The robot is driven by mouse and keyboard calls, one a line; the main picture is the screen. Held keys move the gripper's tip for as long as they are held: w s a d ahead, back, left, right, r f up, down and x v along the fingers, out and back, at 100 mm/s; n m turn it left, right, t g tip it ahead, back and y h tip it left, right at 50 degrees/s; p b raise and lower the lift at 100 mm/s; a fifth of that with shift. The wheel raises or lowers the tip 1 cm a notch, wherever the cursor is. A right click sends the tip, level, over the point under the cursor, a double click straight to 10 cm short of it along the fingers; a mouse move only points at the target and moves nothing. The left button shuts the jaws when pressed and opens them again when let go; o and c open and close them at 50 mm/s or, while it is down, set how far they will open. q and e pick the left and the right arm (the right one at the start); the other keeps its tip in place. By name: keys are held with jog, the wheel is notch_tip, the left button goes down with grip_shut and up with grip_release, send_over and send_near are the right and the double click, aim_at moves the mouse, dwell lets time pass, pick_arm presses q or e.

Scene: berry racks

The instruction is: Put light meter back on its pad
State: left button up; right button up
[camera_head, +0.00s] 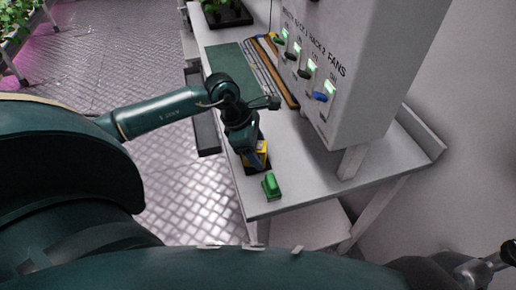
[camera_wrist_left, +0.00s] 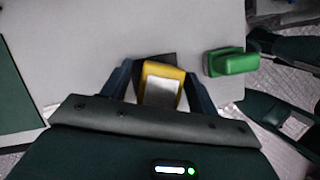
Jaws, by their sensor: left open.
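The light meter, yellow with a grey face (camera_wrist_left: 162,88), lies on the bench, partly over a black pad (camera_wrist_left: 168,57). In the head view, the yellow meter (camera_head: 262,147) shows beside my left gripper (camera_head: 257,160), with the black pad (camera_head: 262,170) below it. My left gripper is open, and in the left wrist view its fingers (camera_wrist_left: 160,72) stand on either side of the meter. Whether they touch it, and whether the meter rests fully on the pad, I cannot tell. Part of my right arm shows at the lower right of the head view; its jaw state is unclear.
A green object (camera_head: 271,186) stands near the bench's front edge, close to the pad; it also shows in the left wrist view (camera_wrist_left: 231,62). A grey switch cabinet (camera_head: 372,60) rises at the right. A dark green mat (camera_head: 233,62) and a black plant tray (camera_head: 228,14) lie farther back.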

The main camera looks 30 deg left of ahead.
pick_arm(q)
jog(key=shift+r, duration=0.15)
jog(key=shift+a+r, duration=0.1)
jog(key=shift+r, duration=0.15)
jog(key=b+v, duration=0.1)
jog(key=v, duration=1)
jog(key=shift+r, duration=0.2)
jog(key=shift+s, duration=0.1)
